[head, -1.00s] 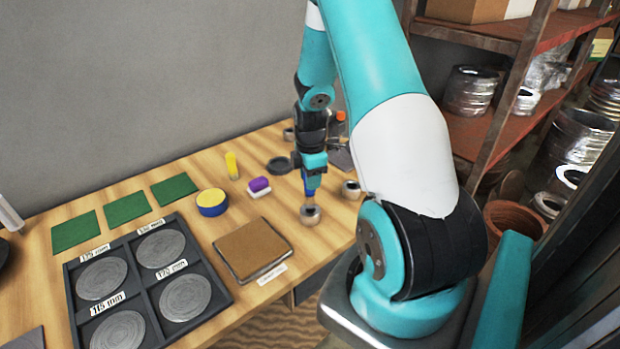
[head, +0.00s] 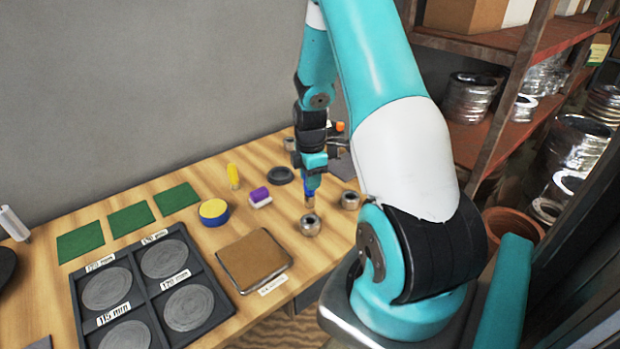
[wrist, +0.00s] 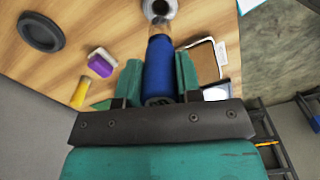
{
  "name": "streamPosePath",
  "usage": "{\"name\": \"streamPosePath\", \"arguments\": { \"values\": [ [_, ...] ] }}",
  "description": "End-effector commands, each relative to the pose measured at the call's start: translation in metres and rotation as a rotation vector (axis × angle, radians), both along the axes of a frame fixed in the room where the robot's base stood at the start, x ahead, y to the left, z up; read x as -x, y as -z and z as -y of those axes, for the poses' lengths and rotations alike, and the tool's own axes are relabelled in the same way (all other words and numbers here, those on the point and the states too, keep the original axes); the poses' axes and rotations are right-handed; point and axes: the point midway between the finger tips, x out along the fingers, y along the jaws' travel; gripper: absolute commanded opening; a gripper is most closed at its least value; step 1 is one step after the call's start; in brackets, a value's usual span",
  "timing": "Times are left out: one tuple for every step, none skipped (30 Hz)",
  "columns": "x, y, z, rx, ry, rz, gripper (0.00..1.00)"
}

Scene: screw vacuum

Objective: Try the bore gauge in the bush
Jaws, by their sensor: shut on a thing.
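My gripper (head: 311,178) is shut on the bore gauge, which has a blue handle (wrist: 158,70) and a tan-brown end (wrist: 160,28). The gauge hangs upright, end down, and its blue part also shows in the head view (head: 309,187). A grey metal bush (head: 310,225) stands on the table right below it. In the wrist view the bush (wrist: 171,9) is at the top edge, its dark hole close to the gauge's end. The end seems at or just above the bush's top; I cannot tell whether it touches.
A second metal ring (head: 349,200) stands close right of the bush. A brown pad (head: 252,258), a purple-and-white block (head: 260,196), a yellow-topped blue tin (head: 213,211) and a dark round dish (head: 281,175) lie left. A dark tray (head: 144,283) holds grey discs.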

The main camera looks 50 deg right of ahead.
Motion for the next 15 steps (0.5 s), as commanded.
{"name": "streamPosePath", "arguments": {
  "values": [
    [-0.0002,-0.0045,0.0001,0.001,0.0,0.001,0.0],
    [-0.0002,-0.0058,0.0001,0.001,0.0,0.001,0.0],
    [-0.0002,-0.0074,0.0001,0.001,0.0,0.001,0.0],
    [-0.0002,-0.0085,0.0001,0.001,0.0,0.001,0.0],
    [-0.0002,-0.0093,0.0001,0.001,0.0,0.001,0.0],
    [-0.0002,-0.01,0.0001,0.001,0.0,0.001,0.0],
    [-0.0002,-0.0102,0.0001,0.001,0.0,0.001,0.0],
    [-0.0002,-0.0102,0.0001,0.001,0.0,0.001,0.0],
    [-0.0001,-0.01,0.0001,0.0,0.0,0.0,0.0],
    [-0.0001,-0.0098,0.0001,0.0,0.0,0.0,0.0],
    [-0.0001,-0.0096,0.0001,0.0,0.0,0.0,0.0],
    [-0.0001,-0.0095,0.0001,0.0,0.0,0.0,0.0],
    [-0.0001,-0.0095,0.0001,0.0,0.0,0.0,0.0],
    [-0.0001,-0.0095,0.0001,0.0,0.0,0.0,0.0],
    [-0.0001,-0.0096,0.0001,0.0,0.0,0.0,0.0]
  ]
}}
